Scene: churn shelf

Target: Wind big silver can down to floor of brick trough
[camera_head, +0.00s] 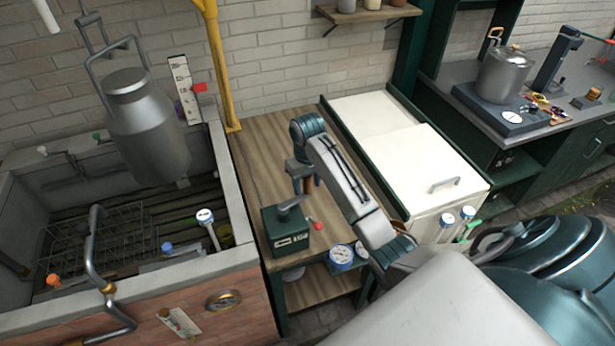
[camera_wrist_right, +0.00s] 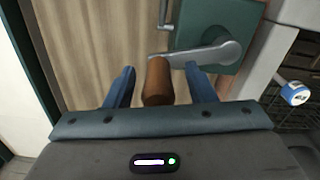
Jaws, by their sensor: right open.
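The big silver can (camera_head: 145,130) hangs upright by its bail handle from a hook over the brick trough (camera_head: 245,255), with its base below the back rim level in the picture. A green winch box (camera_head: 287,235) stands on the wooden bench beside the trough. Its grey crank arm (camera_wrist_right: 205,53) ends in a brown wooden grip (camera_wrist_right: 157,80). My right gripper (camera_head: 305,185) is above the winch, fingers pointing down. In the wrist view its blue fingers (camera_wrist_right: 160,88) are apart on either side of the brown grip, with gaps visible. My left gripper is not in view.
A wire rack (camera_head: 110,235) and dark slats lie inside the trough. A curved pipe (camera_head: 93,250) stands at its front. A scale marker (camera_head: 183,90) is behind the can. A cream chest (camera_head: 400,150) stands right of the bench (camera_head: 260,150), whose back part is clear.

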